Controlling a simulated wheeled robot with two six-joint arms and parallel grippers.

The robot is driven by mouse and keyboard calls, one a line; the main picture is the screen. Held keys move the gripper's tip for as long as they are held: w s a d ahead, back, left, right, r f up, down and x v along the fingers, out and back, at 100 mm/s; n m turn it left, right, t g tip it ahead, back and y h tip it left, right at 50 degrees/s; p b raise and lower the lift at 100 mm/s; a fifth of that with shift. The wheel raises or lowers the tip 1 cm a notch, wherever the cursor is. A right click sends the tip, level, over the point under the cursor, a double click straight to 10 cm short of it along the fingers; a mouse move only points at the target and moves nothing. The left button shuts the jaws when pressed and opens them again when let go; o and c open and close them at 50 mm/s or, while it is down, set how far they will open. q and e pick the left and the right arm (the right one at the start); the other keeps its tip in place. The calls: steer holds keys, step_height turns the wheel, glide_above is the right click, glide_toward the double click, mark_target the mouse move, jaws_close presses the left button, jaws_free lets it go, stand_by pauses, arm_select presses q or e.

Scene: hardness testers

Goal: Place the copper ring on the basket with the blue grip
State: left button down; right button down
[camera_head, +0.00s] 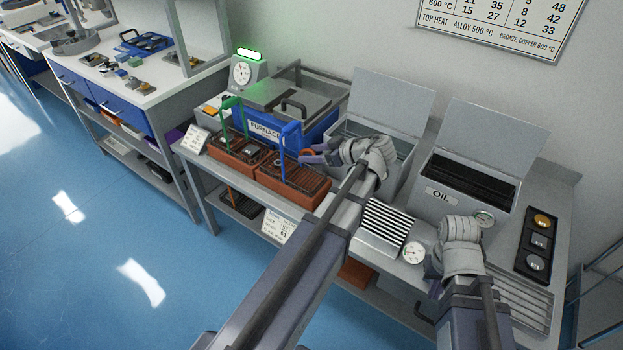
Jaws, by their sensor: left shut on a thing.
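The basket with the blue grip (313,192) is a brown tray on the bench, and its upright blue grip (291,138) stands at its back left. My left gripper (309,154) reaches in from the right, just right of the blue grip and above the basket's back part. It is shut on the copper ring (306,154), a small orange-brown loop partly covered by the fingers. Whether the ring touches the basket is too small to tell. My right gripper (434,289) is at the bench's front right, its fingers mostly hidden behind its wrist.
A similar basket with a green grip (232,148) stands directly to the left. The blue furnace (318,134) is behind both baskets. An open grey tank (408,146) and the open oil tank (457,205) stand to the right. A striped metal block (382,226) lies in front.

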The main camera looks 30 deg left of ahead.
arm_select(q)
steer(key=shift+f+b, duration=4.85)
steer(key=shift+f, duration=0.15)
steer(key=shift+r, duration=0.1)
steer(key=shift+c, duration=2.1)
jaws_free()
steer(key=p+v, duration=0.5)
steer(key=v, duration=0.6)
steer(key=shift+r+p, duration=0.1)
steer(key=shift+p, duration=0.3)
steer(key=shift+s+d+r, duration=0.1)
steer(key=shift+d+r, duration=0.05)
steer(key=shift+d, duration=0.3)
